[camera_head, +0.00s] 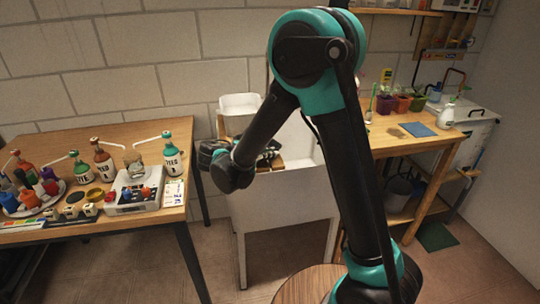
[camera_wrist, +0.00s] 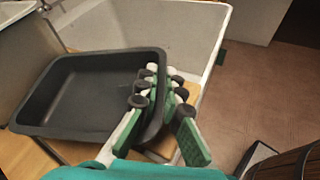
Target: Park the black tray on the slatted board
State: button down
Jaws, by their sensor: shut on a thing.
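The black tray (camera_wrist: 85,88) is an empty, shallow rectangular pan on the left and middle of the wrist view. My gripper (camera_wrist: 163,82) is shut on the tray's right rim, with its green and white fingers either side of the wall. The slatted board (camera_wrist: 192,92) is light wood and shows under and beside the tray at the sink. The tray covers most of it, and I cannot tell whether they touch. In the head view, my arm hides most of the tray, gripper and board.
The white sink (camera_head: 285,205) stands between two wooden tables. The left table (camera_head: 110,134) holds dye bottles and a white device (camera_head: 134,200). The right bench (camera_head: 390,143) carries pots and a blue mat (camera_head: 418,129). Brown floor is open in front.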

jog(key=shift+f, duration=0.45)
jog(key=c, duration=1.7)
grip_release()
jog(key=shift+f, duration=0.1)
